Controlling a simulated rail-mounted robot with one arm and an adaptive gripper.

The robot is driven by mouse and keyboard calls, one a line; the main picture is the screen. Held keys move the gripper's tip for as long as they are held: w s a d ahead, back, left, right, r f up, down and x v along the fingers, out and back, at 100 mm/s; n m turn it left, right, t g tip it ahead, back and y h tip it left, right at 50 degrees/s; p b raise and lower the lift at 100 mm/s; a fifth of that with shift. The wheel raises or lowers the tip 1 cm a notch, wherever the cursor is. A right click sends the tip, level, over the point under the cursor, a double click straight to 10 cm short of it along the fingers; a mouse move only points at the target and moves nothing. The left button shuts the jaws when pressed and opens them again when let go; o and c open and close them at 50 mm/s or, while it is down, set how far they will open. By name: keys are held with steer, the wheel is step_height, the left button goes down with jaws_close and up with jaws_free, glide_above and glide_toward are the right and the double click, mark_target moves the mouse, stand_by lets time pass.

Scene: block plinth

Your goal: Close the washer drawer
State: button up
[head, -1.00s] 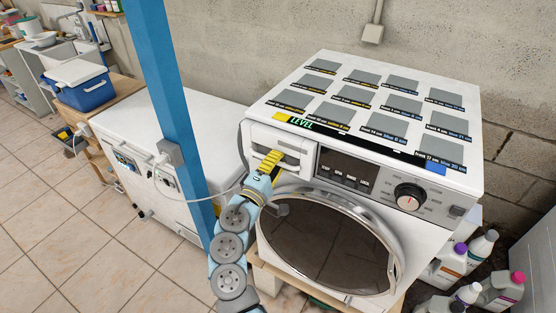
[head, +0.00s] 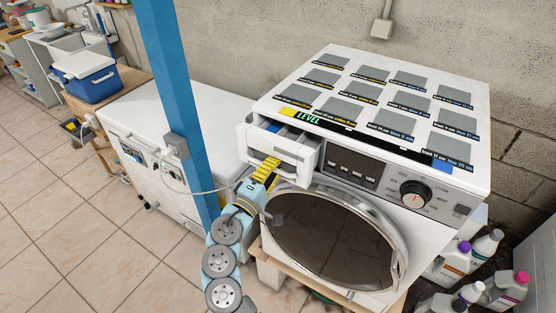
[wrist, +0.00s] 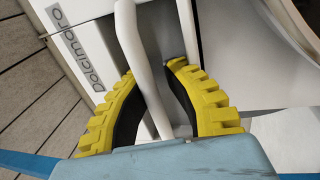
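The washer (head: 345,180) is white with a round dark door. Its drawer (head: 300,152) at the upper left of the front stands partly pulled out, with its inside showing from above. My gripper (head: 270,164) has yellow fingers and is at the drawer's front. The drawer front (wrist: 75,30) shows lettering there. The fingers partly hide the handle in the head view.
A blue post (head: 178,90) stands close to the left of my arm. A white chest (head: 165,120) is behind it. The washer door (head: 335,240) is below the drawer. Bottles (head: 483,250) stand at the right. Tiled floor at the left is clear.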

steer(key=f+b+v, duration=0.2)
steer(key=v, duration=1.2)
steer(key=shift+w+b, duration=0.25)
steer(key=shift+b, duration=0.15)
stand_by(1.0)
steer(key=shift+f, duration=0.15)
stand_by(0.4)
steer(key=s+a+r+h, duration=0.1)
steer(key=s+a, duration=0.5)
steer(key=s, duration=0.4)
steer(key=shift+a+r, duration=0.25)
steer(key=shift+a, duration=0.05)
